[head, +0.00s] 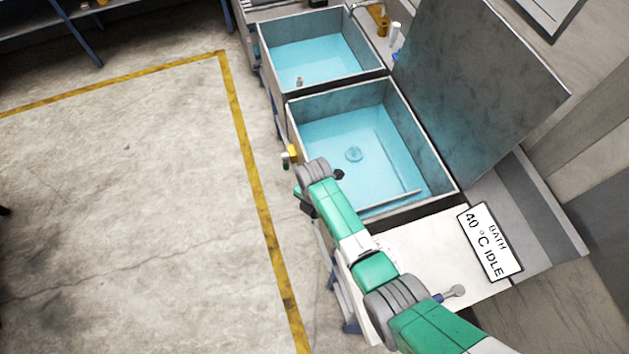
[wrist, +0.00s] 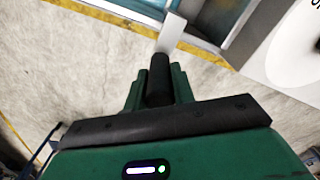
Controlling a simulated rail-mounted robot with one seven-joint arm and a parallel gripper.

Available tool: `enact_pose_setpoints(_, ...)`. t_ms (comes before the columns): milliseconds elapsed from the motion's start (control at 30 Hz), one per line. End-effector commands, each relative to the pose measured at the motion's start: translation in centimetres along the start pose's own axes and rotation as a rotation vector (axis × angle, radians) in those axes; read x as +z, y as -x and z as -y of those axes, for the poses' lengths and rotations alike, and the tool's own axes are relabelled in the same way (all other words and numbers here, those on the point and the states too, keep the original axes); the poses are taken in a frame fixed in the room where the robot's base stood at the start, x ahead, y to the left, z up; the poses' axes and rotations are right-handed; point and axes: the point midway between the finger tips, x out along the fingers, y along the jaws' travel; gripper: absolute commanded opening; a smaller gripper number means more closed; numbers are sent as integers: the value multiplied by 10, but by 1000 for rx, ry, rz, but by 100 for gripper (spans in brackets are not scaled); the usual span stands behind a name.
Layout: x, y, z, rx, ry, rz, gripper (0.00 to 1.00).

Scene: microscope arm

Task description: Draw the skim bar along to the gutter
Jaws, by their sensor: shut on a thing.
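In the wrist view my gripper (wrist: 158,88) is shut on a black round handle (wrist: 159,72). A pale flat strip (wrist: 172,32) extends from the handle's far end, and I take this to be the skim bar's handle. In the head view a thin pale bar (head: 392,203) lies across the near end of the nearer bath (head: 448,190), at the blue water. Its link to the handle is hidden behind my arm. I cannot pick out the gutter for certain.
A second bath (head: 322,20) with blue water stands beyond. A large raised lid (head: 480,80) stands along the right side. A sign (head: 489,242) reading "BATH 40 °C IDLE" lies over the pale bench top (head: 425,255). The floor (head: 130,200) on the left is clear.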

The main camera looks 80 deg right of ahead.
Motion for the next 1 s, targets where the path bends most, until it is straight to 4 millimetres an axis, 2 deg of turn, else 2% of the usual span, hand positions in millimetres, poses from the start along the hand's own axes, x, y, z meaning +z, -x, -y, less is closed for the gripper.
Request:
enact_pose_setpoints(233,1,1,-1,1,-1,0,0)
enact_pose_setpoints(267,1,1,-1,1,-1,1,29)
enact_pose_setpoints(367,0,1,0,1,-1,0,47)
enact_pose_setpoints(667,0,4,0,1,0,1,47)
enact_pose_setpoints(1000,0,66,-1,3,0,2,47)
